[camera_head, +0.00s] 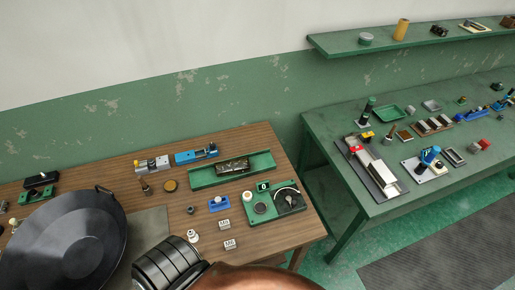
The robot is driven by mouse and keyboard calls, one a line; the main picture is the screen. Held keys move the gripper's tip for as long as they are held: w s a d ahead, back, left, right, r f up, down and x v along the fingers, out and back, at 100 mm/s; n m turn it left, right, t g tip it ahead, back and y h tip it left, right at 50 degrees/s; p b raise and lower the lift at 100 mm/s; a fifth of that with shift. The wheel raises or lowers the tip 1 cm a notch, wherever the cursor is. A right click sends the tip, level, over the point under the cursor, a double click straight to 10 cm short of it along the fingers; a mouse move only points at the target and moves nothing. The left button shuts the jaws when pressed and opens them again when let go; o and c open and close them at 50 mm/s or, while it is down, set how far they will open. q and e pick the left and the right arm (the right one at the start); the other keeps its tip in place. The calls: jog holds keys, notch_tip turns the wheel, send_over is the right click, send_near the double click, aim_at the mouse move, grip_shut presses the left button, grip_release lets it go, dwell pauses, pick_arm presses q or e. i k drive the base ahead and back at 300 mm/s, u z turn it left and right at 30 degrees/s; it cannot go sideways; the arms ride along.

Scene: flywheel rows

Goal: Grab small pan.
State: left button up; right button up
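A dark, round, shallow pan (72,238) lies at the left of the wooden table, cut off by the bottom edge of the head view. A small loop handle shows on its far rim. It looks large beside the small parts around it. I cannot tell whether it is the small pan; no other clear pan is in view. Neither of my grippers can be made out in this view.
A black ribbed cylinder (167,264) and a copper-brown rounded surface (255,279) fill the bottom middle. The wooden table (150,203) holds a green tray (203,180) and several small parts. A cluttered green bench (372,206) stands right, below a wall shelf (345,47).

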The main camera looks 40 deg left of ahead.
aim_at(227, 167)
jog(key=i, duration=0.35)
jog(key=u, duration=2.8)
